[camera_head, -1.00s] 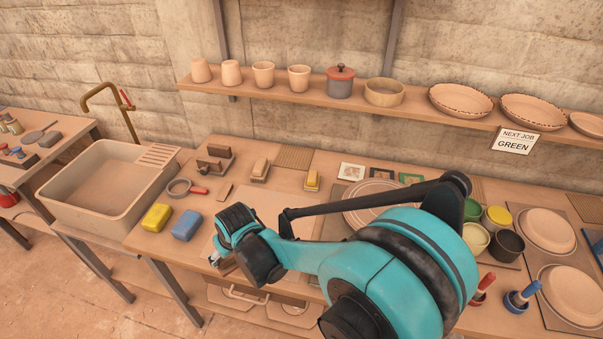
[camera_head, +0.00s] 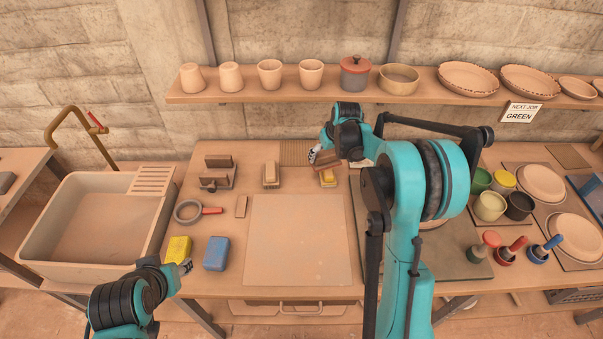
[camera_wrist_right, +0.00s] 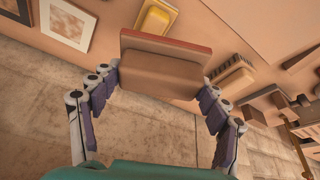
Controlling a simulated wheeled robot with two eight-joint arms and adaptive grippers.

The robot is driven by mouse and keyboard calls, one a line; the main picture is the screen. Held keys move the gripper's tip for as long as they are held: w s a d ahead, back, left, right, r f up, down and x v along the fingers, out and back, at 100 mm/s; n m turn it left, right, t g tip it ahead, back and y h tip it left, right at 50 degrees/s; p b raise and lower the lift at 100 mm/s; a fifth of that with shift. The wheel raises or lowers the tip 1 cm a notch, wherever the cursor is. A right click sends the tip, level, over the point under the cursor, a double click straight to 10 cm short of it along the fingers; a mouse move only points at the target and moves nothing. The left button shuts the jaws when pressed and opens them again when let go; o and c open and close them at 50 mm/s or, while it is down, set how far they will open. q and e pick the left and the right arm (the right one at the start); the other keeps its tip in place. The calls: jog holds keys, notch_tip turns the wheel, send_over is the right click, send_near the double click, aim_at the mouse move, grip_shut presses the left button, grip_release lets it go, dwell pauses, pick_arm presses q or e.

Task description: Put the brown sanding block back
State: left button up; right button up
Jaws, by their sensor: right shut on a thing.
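The brown sanding block (camera_head: 325,160) is held by my right gripper (camera_head: 314,154), raised over the back of the worktable, close to the yellow-topped block (camera_head: 328,179). In the right wrist view the sanding block (camera_wrist_right: 160,68) sits between the fingers of the right gripper (camera_wrist_right: 160,84); it has a reddish-brown edge strip and a plain brown face. A yellow-topped block (camera_wrist_right: 156,16) lies just beyond it. My left gripper (camera_head: 185,267) is low at the front left, beside the yellow sponge (camera_head: 178,249); its fingers are too small to read.
A ribbed mat (camera_head: 297,147) lies at the table's back. A pale brush (camera_head: 271,175) and a stand with brown pieces (camera_head: 218,176) are left of the held block. A blue sponge (camera_head: 216,253) lies in front. A pottery shelf (camera_head: 330,92) hangs above. The pale board (camera_head: 300,240) is clear.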

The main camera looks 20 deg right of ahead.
jog(key=w+d, duration=0.2)
jog(key=d, duration=0.1)
jog(key=shift+w+d+r+p, duration=0.25)
jog(key=shift+w+p, duration=0.05)
jog(key=shift+w, duration=0.1)
jog(key=shift+w+a+f, duration=0.1)
jog(key=shift+w+f, duration=0.15)
jog(key=a+f+b, duration=0.1)
jog(key=a+f, duration=0.1)
jog(key=a, duration=0.1)
jog(key=w+a+f, duration=0.1)
jog(key=a+f, duration=0.1)
jog(key=a, duration=0.2)
jog(key=a+f+b, duration=0.1)
jog(key=a+f, duration=0.1)
jog(key=a, duration=0.2)
jog(key=shift+w+a+f+b, duration=0.1)
jog(key=shift+w+f+b, duration=0.05)
jog(key=shift+f+b, duration=0.7)
jog(key=shift+f, duration=1.5)
pick_arm(q)
jog(key=shift+s+f, duration=0.2)
jog(key=shift+f, duration=1)
pick_arm(e)
jog(key=shift+f, duration=0.15)
jog(key=o, duration=1.2)
pick_arm(q)
jog(key=shift+f, duration=0.15)
